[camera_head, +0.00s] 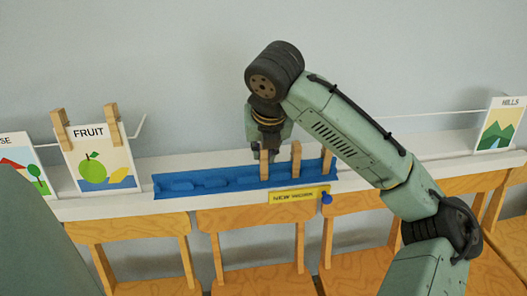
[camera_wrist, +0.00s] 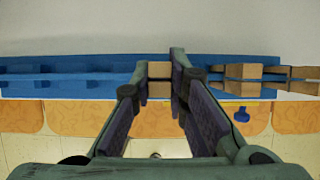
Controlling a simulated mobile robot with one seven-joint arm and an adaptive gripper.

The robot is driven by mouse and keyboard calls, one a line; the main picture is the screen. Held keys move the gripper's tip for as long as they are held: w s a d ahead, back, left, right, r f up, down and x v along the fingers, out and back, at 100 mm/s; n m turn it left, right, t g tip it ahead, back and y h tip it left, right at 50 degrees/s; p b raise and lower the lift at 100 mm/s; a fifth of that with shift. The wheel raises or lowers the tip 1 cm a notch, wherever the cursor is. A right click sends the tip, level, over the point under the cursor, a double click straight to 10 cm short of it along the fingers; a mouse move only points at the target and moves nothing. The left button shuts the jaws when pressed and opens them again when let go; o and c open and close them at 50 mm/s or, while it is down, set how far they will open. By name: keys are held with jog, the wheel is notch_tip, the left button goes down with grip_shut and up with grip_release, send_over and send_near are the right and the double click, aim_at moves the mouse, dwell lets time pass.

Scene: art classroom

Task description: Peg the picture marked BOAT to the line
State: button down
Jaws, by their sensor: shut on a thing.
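My gripper (camera_head: 266,150) points down over a blue rack (camera_head: 220,180) on the white ledge and is shut on a wooden peg (camera_head: 264,170). In the wrist view the peg (camera_wrist: 159,81) is between the fingertips, its lower end still at the rack. Two more wooden pegs, a middle one (camera_head: 296,160) and a right one (camera_head: 326,163), stand upright in the rack. The line (camera_head: 141,130) shows in part beside the FRUIT picture. I see no picture marked BOAT.
The FRUIT picture (camera_head: 98,160) hangs at the left with two pegs on its top edge. A picture ending in SE (camera_head: 22,165) is cut off at the left; the HILLS picture (camera_head: 498,128) is at the right. A yellow NEW WORK label (camera_head: 295,196) and wooden chairs (camera_head: 250,217) are in front.

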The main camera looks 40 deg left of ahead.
jog(key=shift+r+p, duration=2.85)
jog(key=shift+r, duration=0.15)
jog(key=s+d, duration=0.1)
jog(key=d, duration=0.1)
jog(key=s+d+r+p, duration=0.1)
jog(key=s, duration=0.1)
jog(key=shift+s+d, duration=0.15)
jog(key=shift+d, duration=0.25)
jog(key=shift+f, duration=0.1)
